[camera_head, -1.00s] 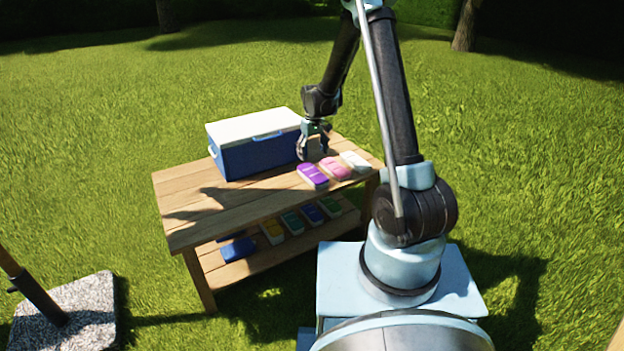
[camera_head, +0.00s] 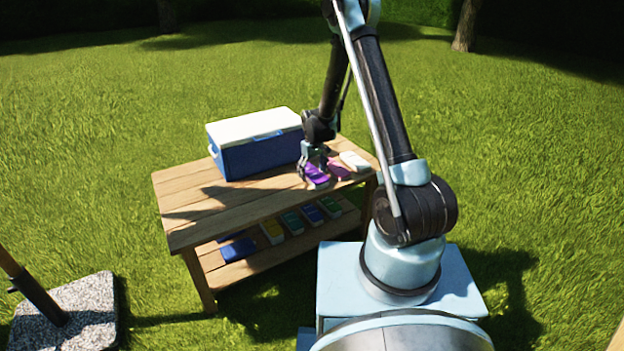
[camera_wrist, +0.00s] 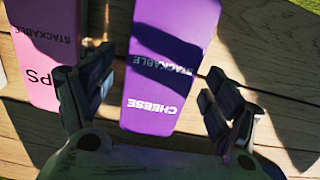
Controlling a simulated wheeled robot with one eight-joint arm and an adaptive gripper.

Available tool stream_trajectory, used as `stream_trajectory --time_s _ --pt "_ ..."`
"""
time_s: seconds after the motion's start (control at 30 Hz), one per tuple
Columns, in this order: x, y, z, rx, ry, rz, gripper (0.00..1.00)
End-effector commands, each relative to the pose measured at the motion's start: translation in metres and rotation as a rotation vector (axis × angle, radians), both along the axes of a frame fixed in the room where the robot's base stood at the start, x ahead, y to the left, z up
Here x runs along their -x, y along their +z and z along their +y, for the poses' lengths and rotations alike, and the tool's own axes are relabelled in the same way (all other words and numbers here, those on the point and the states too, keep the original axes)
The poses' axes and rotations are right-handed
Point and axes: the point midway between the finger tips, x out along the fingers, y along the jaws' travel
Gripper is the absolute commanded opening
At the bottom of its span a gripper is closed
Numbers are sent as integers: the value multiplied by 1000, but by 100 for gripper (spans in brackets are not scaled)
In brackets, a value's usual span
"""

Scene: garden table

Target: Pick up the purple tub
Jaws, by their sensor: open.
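The purple tub (camera_head: 317,175) lies on the table top near its front edge, partly hidden by my gripper in the head view. In the wrist view the purple tub (camera_wrist: 165,75) shows white lettering, "STACKABLE" and "CHEESE". My gripper (camera_head: 314,172) is over it, and in the wrist view my gripper (camera_wrist: 158,105) is open, with one finger on each side of the tub's near end. The fingers look apart from the tub, and nothing is held. How high the fingertips are above the table is hard to tell.
A pink tub (camera_head: 338,168) lies close beside the purple one and shows left of a finger in the wrist view (camera_wrist: 50,50). A white tub (camera_head: 355,161) is further right. A blue cooler (camera_head: 255,155) stands behind left. Several tubs lie on the lower shelf (camera_head: 255,268).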

Motion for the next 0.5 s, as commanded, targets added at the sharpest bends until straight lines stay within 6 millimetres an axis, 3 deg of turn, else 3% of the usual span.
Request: stream_trajectory --time_s 0.3,0.37,0.5 --pt "0 -8 0 0 0 0 82" --pt "0 -8 0 0 0 0 70" --pt "0 -8 0 0 0 0 39"
